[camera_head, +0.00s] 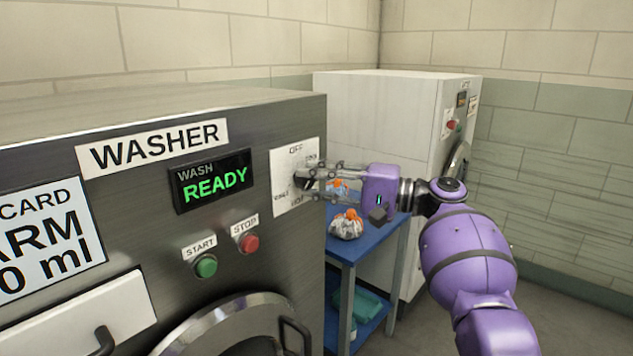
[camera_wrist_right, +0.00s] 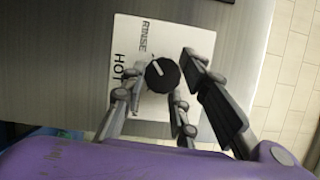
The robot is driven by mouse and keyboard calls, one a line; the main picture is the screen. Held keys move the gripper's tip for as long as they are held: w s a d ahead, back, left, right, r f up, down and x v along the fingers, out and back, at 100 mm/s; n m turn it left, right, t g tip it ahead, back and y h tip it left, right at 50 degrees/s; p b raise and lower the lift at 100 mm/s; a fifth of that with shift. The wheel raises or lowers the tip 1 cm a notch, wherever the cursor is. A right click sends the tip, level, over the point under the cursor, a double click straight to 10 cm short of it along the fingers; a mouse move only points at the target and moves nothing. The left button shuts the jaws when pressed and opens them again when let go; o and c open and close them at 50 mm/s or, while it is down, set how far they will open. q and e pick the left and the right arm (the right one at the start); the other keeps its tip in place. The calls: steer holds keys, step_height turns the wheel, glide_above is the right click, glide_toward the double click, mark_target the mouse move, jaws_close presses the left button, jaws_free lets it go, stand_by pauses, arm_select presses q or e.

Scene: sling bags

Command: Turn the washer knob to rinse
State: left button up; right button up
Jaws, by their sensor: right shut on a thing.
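The washer (camera_head: 140,220) fills the left of the head view. Its display (camera_head: 211,181) reads WASH READY. A white dial plate (camera_head: 282,199) on its right side carries the dark knob (camera_wrist_right: 162,75). In the wrist view the round black knob has a white mark on its upper-left part; RINSE and HOT labels are printed on the plate to its left. I cannot tell the exact setting it points at. My right gripper (camera_head: 308,178) reaches in from the right, its fingers closed around the knob and hiding most of it in the head view. My left gripper is not in view.
Green START (camera_head: 206,265) and red STOP (camera_head: 249,243) buttons sit below the display. A blue table (camera_head: 375,236) with bagged items (camera_head: 346,225) stands beneath my right gripper. A white machine (camera_head: 375,110) stands behind it. Floor shows at the lower right.

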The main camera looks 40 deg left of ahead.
steer(key=shift+s+f+m+y, duration=0.25)
steer(key=shift+f+m, duration=0.45)
steer(key=shift+m, duration=0.4)
steer(key=shift+o, duration=0.2)
steer(key=o, duration=1)
steer(key=shift+r+y, duration=0.15)
steer(key=shift+y, duration=0.1)
steer(key=shift+r, duration=0.2)
steer(key=shift+w, duration=0.1)
steer(key=v, duration=1.2)
